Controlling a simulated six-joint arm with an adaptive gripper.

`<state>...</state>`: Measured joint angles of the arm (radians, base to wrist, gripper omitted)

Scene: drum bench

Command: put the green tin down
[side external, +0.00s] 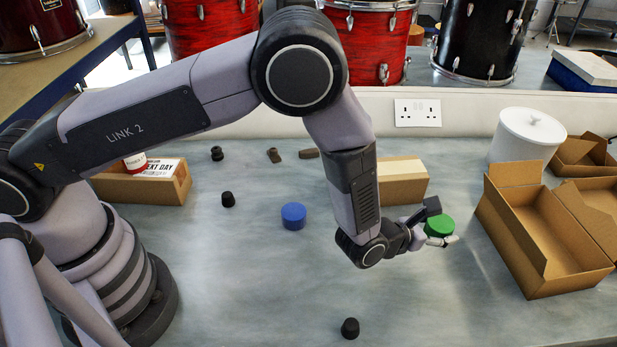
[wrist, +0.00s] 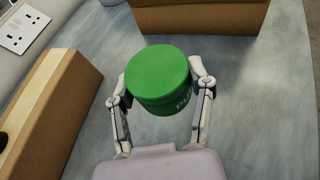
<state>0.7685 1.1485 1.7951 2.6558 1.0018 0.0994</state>
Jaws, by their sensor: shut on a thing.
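The green tin (side external: 439,225) is a short round can with a plain green lid. It also shows in the wrist view (wrist: 158,75), where pale lettering runs along its lower side. My gripper (side external: 440,230) is shut on the tin, with one finger on each side of it. In the wrist view my gripper (wrist: 158,88) has its fingertips against the tin's left and right sides. The tin looks close above the bench (side external: 270,270), left of the open cardboard box (side external: 540,255). I cannot tell whether its underside touches the bench.
A closed cardboard box (side external: 402,190) stands behind my wrist. A white lidded canister (side external: 522,140) stands at the back right. A blue tin (side external: 293,216) and several small dark pieces, one a black knob (side external: 350,328), lie on the bench. The front middle is mostly clear.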

